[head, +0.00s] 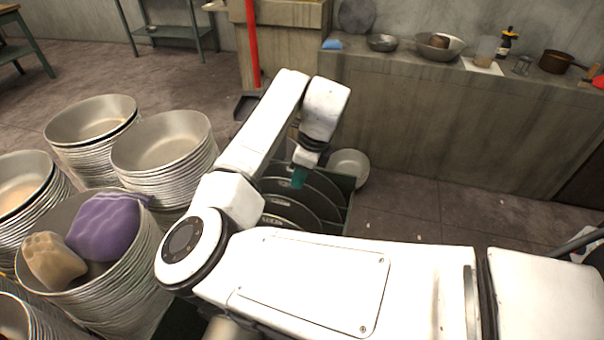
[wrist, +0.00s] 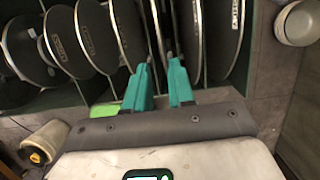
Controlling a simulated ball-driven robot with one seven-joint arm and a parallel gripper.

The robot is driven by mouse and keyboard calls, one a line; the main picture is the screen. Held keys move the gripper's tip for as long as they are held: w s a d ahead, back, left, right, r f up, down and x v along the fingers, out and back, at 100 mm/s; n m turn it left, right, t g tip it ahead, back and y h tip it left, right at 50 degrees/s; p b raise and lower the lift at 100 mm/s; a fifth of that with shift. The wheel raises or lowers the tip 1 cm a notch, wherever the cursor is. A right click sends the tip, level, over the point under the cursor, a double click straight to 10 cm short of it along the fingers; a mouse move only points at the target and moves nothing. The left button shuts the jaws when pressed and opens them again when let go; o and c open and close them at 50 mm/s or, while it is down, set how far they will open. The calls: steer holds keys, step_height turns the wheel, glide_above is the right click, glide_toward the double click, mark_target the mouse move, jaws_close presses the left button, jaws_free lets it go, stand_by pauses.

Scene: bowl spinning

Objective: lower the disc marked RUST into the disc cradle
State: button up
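Several dark discs with pale rims and small pale labels stand on edge in a green rack (head: 349,213). In the wrist view they form a row, including one disc at the left (wrist: 68,42) and one at the right (wrist: 222,38). The labels are too small to read, so I cannot tell which is RUST. My gripper (wrist: 164,76) has two teal fingers with a narrow gap between them, at the near edges of the middle discs. Thin rims show edge-on by the fingertips; I cannot tell if one is clasped. In the head view my gripper (head: 299,177) is over the rack. I cannot pick out the cradle.
Stacks of metal bowls (head: 165,140) stand close on the left; one holds a purple cloth (head: 104,226) and a tan object (head: 52,260). A pale bowl (head: 350,165) is beside the rack. A counter (head: 450,110) runs behind. Floor right of the rack is mostly clear.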

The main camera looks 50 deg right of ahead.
steer(key=b, duration=0.3)
glide_above(291, 200)
steer(key=s, duration=0.2)
steer(key=f, duration=0.4)
steer(key=shift+w+d, duration=0.25)
steer(key=shift+d, duration=0.05)
steer(key=shift+b+x, duration=0.5)
steer(key=shift+x, duration=0.9)
steer(key=shift+b+x, duration=0.45)
steer(key=shift+x, duration=1.25)
jaws_close()
steer(key=shift+w+r+p, duration=0.1)
steer(key=shift+r+p, duration=1.55)
steer(key=shift+p, duration=0.05)
stand_by(1.4)
